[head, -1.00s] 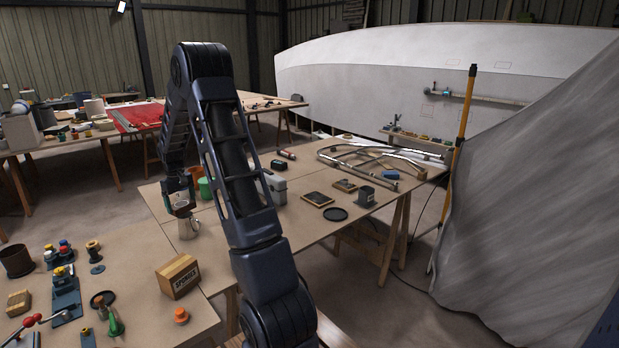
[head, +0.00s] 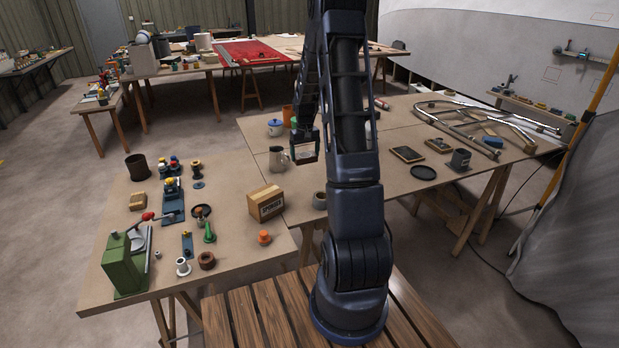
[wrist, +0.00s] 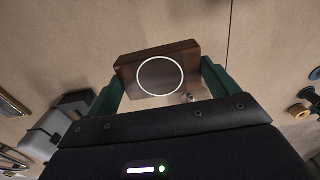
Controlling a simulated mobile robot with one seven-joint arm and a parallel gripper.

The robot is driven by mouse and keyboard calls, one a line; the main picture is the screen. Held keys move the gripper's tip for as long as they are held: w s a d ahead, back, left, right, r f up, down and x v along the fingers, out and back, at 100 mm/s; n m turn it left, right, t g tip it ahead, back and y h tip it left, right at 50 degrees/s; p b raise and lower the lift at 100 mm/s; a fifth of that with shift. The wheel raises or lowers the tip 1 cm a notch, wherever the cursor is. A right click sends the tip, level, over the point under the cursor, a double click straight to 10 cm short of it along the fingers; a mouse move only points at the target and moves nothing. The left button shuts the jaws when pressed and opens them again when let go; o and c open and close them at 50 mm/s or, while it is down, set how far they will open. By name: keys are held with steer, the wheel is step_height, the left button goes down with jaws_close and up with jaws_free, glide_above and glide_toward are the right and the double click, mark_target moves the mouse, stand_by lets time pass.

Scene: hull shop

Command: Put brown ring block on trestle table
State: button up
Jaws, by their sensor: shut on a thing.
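The brown ring block (wrist: 160,72) is a dark wooden block with a white ring on its face. It sits between the green fingers of my gripper (wrist: 163,84) in the wrist view, and the gripper is shut on it. In the head view my gripper (head: 305,153) hangs over the middle trestle table (head: 330,205), just right of a metal pitcher. The block is small and partly covered by the gripper there. Pale board shows behind it in the wrist view; its height above the board is hard to tell.
The left table holds a green press (head: 125,262) and several small parts. Metal frames (head: 487,126) lie at the table's far right. Some board in front of the gripper is bare.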

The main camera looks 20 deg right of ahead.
step_height(320, 180, down, 13)
steer(key=shift+f, duration=0.15)
stand_by(0.4)
steer(key=shift+f, duration=0.1)
steer(key=o, duration=0.8)
steer(key=shift+o, duration=0.2)
